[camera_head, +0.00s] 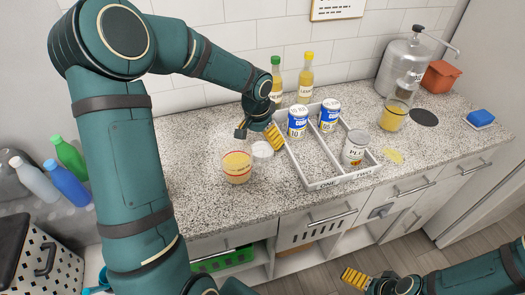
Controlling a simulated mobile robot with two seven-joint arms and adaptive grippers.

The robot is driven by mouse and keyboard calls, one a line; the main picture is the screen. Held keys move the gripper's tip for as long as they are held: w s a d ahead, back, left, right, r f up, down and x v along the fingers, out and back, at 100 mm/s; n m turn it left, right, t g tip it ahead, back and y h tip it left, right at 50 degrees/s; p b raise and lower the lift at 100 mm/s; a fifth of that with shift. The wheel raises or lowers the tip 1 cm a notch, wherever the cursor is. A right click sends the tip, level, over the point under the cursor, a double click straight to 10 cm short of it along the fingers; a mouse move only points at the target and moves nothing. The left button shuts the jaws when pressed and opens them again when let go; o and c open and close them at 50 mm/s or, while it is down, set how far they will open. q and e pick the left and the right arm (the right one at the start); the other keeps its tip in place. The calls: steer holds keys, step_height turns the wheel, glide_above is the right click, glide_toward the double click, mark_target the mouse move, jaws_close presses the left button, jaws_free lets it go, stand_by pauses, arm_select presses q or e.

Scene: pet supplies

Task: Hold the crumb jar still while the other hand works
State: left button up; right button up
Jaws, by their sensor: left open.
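A clear jar with yellow contents and red lines (237,168) stands upright on the speckled counter, left of the divided tray. A second clear container with yellow contents (393,116) stands at the right, behind a small yellow spill (393,156). I cannot tell for certain which one is the crumb jar. My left gripper (258,137) is open and empty, above and behind the red-lined jar, apart from it. A small white round thing (262,150) lies just below this gripper. My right gripper (358,279) is low at the front, away from the counter; its jaw state is unclear.
The white tray (342,181) holds two blue-and-white cans (298,122) and a pale tin (355,148). Two bottles (305,80) stand behind it. A metal dispenser (400,68), an orange box (440,76) and a blue sponge (481,117) are at the right. The front left counter is clear.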

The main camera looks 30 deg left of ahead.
mark_target(262, 149)
arm_select(q)
steer(key=f, duration=0.3)
steer(key=f+b, duration=0.1)
steer(key=f, duration=0.1)
steer(key=shift+w+f, duration=0.2)
steer(key=shift+w, duration=0.15)
steer(key=c, duration=0.9)
